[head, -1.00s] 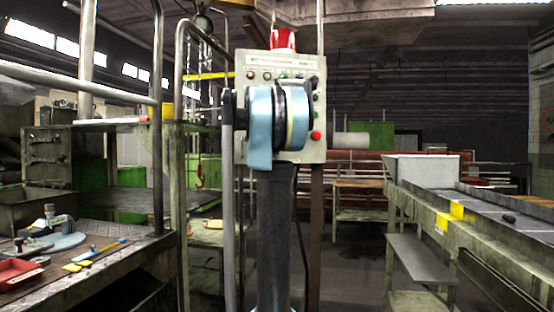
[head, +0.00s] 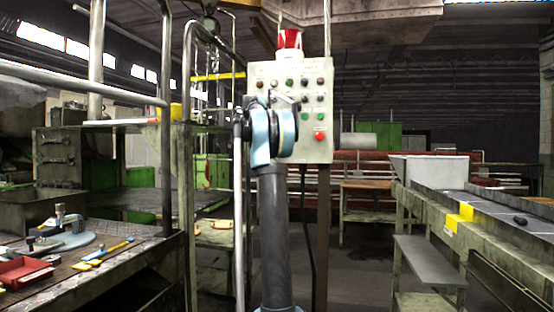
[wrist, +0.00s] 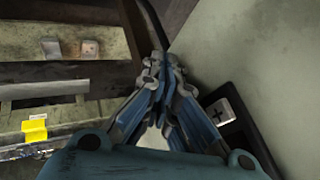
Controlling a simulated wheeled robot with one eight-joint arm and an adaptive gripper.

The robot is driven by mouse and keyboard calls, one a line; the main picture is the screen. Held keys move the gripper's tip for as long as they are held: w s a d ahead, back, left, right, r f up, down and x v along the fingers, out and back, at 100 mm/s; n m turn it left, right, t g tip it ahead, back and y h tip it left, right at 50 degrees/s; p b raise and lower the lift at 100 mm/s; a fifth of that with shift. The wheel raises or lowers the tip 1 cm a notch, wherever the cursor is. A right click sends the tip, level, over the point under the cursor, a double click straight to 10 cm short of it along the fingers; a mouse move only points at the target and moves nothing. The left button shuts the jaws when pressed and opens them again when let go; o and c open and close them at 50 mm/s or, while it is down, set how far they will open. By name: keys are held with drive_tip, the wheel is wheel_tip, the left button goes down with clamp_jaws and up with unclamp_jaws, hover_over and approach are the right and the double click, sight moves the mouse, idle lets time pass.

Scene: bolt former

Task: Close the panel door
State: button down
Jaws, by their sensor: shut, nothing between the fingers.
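The control panel box (head: 318,110), pale grey with rows of buttons and a red knob, stands upright in the middle of the head view. My arm covers its lower left, and I cannot tell there whether its door is ajar. In the wrist view, my gripper (wrist: 165,65) has its blue fingers together and empty. A pale flat surface (wrist: 265,60), possibly part of the panel or its door, lies right of the fingertips. I cannot tell whether they touch it. My gripper is not clear in the head view, behind my arm.
A red lamp (head: 289,40) tops the panel. A workbench with tools and a red tray (head: 22,270) is at left. Metal rails (head: 187,150) stand close to the panel's left. A conveyor-like table (head: 480,215) is at right. Floor between panel and table looks clear.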

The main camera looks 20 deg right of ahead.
drive_tip(key=shift+w+d, duration=0.15)
drive_tip(key=shift+w, duration=0.05)
idle(0.4)
drive_tip(key=shift+s, duration=0.1)
drive_tip(key=s+a+r, duration=0.5)
drive_tip(key=a+r, duration=0.3)
drive_tip(key=s+a+f+n+y, duration=0.1)
drive_tip(key=s+a+f+n, duration=0.1)
drive_tip(key=s+f+n, duration=0.3)
drive_tip(key=s+a+f+n+y, duration=0.1)
drive_tip(key=s+a+f, duration=0.1)
drive_tip(key=s+f, duration=0.3)
drive_tip(key=s+a+f+n+y, duration=0.1)
drive_tip(key=s+a+f+n, duration=0.2)
drive_tip(key=s+f, duration=0.9)
drive_tip(key=s+a+f+n+y, duration=0.2)
drive_tip(key=s+a+f+n, duration=0.2)
drive_tip(key=s+f+n, duration=0.4)
drive_tip(key=s+a+f+n+y, duration=0.2)
drive_tip(key=s+a+f+n, duration=0.2)
drive_tip(key=s+f, duration=1.4)
wheel_tip(320, 180, down, 7)
drive_tip(key=n, duration=0.2)
drive_tip(key=shift+s+n, duration=0.15)
drive_tip(key=shift+n, duration=0.15)
